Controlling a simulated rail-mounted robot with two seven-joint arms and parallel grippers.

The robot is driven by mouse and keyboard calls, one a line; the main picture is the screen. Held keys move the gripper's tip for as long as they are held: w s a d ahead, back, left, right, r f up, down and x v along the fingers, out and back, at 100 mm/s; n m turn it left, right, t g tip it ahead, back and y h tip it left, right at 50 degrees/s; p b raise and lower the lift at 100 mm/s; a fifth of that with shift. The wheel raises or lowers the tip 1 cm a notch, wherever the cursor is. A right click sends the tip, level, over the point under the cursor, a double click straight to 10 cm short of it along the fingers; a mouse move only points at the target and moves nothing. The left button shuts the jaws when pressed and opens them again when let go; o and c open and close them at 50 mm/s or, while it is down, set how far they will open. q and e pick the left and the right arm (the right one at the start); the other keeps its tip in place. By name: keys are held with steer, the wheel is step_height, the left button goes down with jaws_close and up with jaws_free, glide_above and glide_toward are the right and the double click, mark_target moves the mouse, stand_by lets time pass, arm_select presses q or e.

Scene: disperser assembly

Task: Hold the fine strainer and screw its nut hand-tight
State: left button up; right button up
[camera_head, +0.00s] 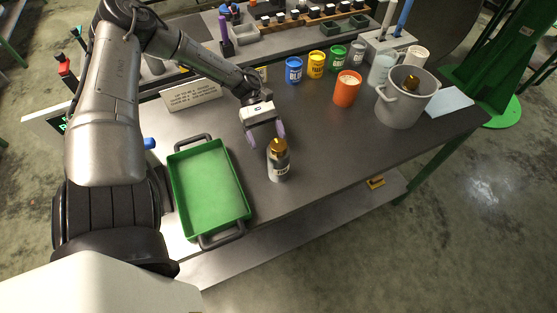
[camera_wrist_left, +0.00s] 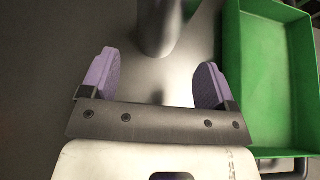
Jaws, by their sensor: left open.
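The fine strainer (camera_head: 278,166) is a small grey cylinder with a dark label, standing upright on the grey bench. A gold nut (camera_head: 278,145) sits on its top; how tight it is cannot be seen. My left gripper (camera_head: 266,137) is open and empty, with its purple fingers pointing toward the strainer from behind it. In the left wrist view, a grey cylinder (camera_wrist_left: 158,28), likely the strainer, stands just ahead of the left gripper (camera_wrist_left: 157,72), roughly between the lines of the fingers and apart from them. My right gripper is not in view.
A green tray (camera_head: 243,213) with dark handles lies left of the strainer; its edge also shows in the left wrist view (camera_wrist_left: 232,60). An orange cup (camera_head: 347,90), a grey pot (camera_head: 398,108) and several coloured cans stand farther back. The bench right of the strainer is clear.

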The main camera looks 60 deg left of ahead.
mark_target(277, 164)
arm_select(q)
steer(key=b+x, duration=0.3)
steer(key=x, duration=0.3)
steer(key=shift+d+f, duration=0.2)
steer(key=shift+f, duration=0.05)
steer(key=shift+d+f+b, duration=0.2)
steer(key=shift+d+b, duration=0.3)
steer(key=shift+b, duration=0.05)
steer(key=shift+d, duration=0.25)
steer(key=c, duration=0.9)
steer(key=o, duration=0.4)
steer(key=c, duration=0.6)
steer(key=shift+o, duration=0.2)
